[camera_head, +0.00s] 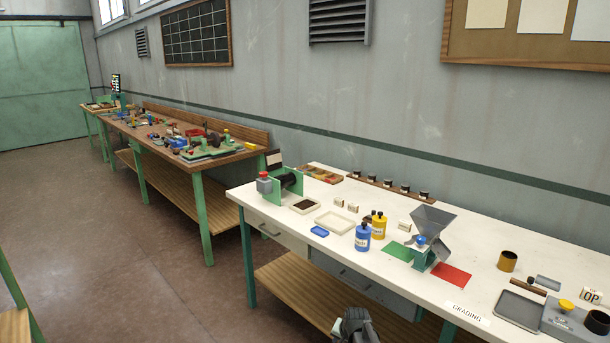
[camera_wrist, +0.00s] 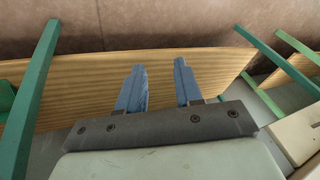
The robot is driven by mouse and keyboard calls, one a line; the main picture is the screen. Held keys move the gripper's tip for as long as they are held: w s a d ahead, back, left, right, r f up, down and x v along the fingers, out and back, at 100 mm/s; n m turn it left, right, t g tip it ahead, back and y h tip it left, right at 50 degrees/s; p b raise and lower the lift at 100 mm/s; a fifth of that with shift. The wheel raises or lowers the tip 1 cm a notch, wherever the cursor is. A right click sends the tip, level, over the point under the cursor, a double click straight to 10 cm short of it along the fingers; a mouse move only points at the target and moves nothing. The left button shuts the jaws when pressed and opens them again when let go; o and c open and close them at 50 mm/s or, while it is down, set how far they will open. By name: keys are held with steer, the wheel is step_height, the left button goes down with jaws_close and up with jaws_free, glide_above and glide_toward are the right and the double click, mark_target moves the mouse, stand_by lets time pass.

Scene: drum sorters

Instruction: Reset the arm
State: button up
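My gripper (camera_wrist: 159,68) shows in the wrist view with its two blue-grey fingers apart and nothing between them. Behind the fingers in that view are a slatted wooden shelf (camera_wrist: 85,70) and green legs. In the head view a dark part of my arm shows at the bottom edge, in front of the white bench (camera_head: 480,240); the fingertips cannot be made out there.
On the white bench stand a grey hopper (camera_head: 432,222), a blue bottle (camera_head: 363,238), a yellow bottle (camera_head: 379,228), a green mat (camera_head: 397,251), a red mat (camera_head: 451,275) and a black drum (camera_head: 290,181). A cluttered wooden bench (camera_head: 236,155) stands behind left.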

steer(key=s+d+f+n+g, duration=0.1)
steer(key=s+f+g, duration=0.2)
steer(key=s+f, duration=0.7)
steer(key=s+d+f+n+g, duration=0.15)
steer(key=s+f, duration=0.45)
steer(key=s, duration=0.8)
steer(key=s+f+n+g, duration=0.1)
steer(key=s+g, duration=0.1)
steer(key=s, duration=0.7)
steer(key=s+d+f+g+h, duration=0.1)
steer(key=s+f+g, duration=0.1)
steer(key=s, duration=0.7)
steer(key=s+d+f+n+g, duration=0.1)
steer(key=s+g, duration=0.1)
steer(key=s, duration=0.7)
steer(key=shift+f+n+g, duration=0.15)
steer(key=shift+n+g, duration=0.2)
